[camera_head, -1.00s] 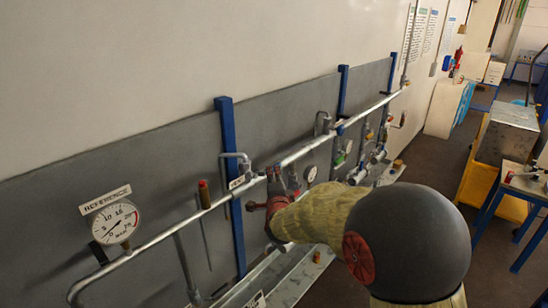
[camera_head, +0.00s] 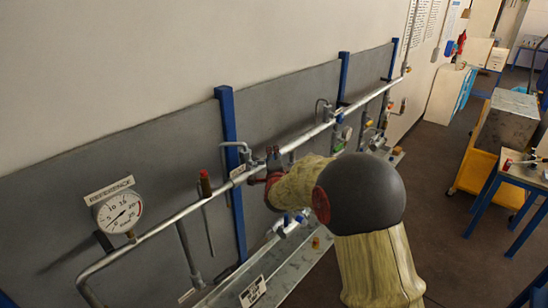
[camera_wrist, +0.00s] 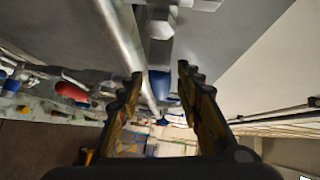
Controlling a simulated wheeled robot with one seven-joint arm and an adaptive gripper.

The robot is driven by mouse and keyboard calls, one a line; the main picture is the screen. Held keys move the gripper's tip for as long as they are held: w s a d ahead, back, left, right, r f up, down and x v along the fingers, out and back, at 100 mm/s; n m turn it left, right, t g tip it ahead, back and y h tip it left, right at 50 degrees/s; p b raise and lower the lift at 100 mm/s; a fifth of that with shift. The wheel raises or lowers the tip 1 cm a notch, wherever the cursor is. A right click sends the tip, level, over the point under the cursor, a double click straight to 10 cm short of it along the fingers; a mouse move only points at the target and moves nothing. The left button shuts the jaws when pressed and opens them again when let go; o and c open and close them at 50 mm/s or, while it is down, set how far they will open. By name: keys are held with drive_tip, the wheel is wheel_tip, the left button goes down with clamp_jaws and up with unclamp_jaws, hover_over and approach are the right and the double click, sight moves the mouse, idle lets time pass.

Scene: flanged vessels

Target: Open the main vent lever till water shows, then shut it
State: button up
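In the wrist view my gripper (camera_wrist: 160,76) is open, with one finger at each side. A blue-ended part (camera_wrist: 160,88) on a grey fitting shows between the fingers; I cannot tell whether it is the main vent lever, nor whether a finger touches it. In the head view my gripper (camera_head: 273,160) is partly hidden by my arm, close to the long metal pipe (camera_head: 186,209). No water is visible.
A round gauge (camera_head: 119,212) under a "REFERENCE" plate (camera_head: 109,191) is at the left. Blue uprights (camera_head: 228,125) carry the pipe along the grey wall panel. A metal trough (camera_head: 215,293) runs below.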

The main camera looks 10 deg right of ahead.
drive_tip(key=shift+c, duration=0.4)
drive_tip(key=c, duration=0.7)
clamp_jaws()
